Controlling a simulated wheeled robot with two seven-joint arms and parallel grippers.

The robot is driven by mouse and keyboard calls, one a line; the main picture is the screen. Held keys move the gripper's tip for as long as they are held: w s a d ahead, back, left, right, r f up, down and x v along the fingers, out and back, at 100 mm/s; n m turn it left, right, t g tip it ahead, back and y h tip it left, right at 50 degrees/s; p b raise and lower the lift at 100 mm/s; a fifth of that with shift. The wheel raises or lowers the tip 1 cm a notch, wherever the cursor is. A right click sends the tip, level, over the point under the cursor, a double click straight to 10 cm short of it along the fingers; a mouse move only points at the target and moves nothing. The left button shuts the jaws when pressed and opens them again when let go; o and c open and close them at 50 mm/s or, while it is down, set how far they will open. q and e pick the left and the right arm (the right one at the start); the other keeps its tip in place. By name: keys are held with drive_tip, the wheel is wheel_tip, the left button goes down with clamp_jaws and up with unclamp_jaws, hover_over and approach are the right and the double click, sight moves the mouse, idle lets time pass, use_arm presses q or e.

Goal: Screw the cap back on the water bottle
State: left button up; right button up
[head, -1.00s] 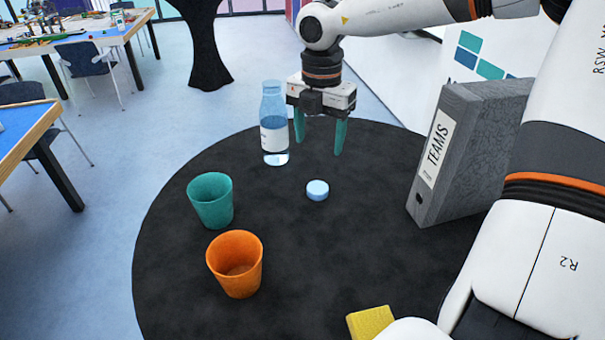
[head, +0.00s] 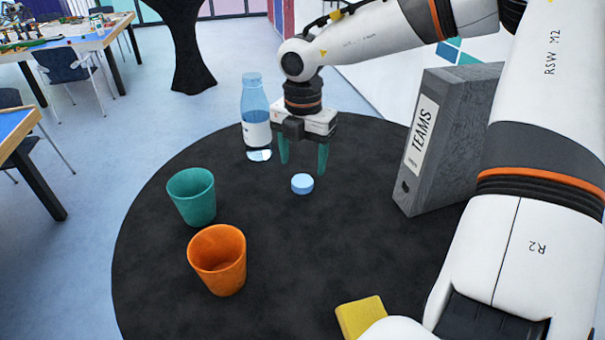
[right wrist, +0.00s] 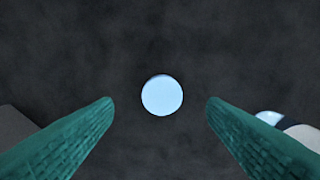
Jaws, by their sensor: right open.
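The water bottle (head: 256,112) stands upright on the round black table, clear blue with a white label; its top looks uncapped. The light blue cap (head: 302,184) lies flat on the table, to the right and in front of the bottle. My right gripper (head: 304,168) is open and empty, pointing down just above and behind the cap. In the right wrist view the cap (right wrist: 162,95) shows between the two green fingers, touching neither. Part of the bottle (right wrist: 272,118) shows at that view's right edge, partly behind a finger. My left gripper is not in view.
A teal cup (head: 192,197) and an orange cup (head: 218,260) stand at the left of the black table (head: 150,290). A grey binder (head: 450,150) stands at the right. A yellow block (head: 361,318) lies near the front. The table's middle is clear.

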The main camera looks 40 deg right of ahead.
sight(302, 181)
drive_tip(key=f, duration=0.5)
drive_tip(key=shift+w+d+f, duration=0.1)
drive_tip(key=shift+w, duration=0.1)
drive_tip(key=c, duration=1.1)
wheel_tip(302, 181, up, 10)
drive_tip(key=p, duration=0.2)
drive_tip(key=shift+p, duration=0.35)
drive_tip(key=shift+c, duration=0.2)
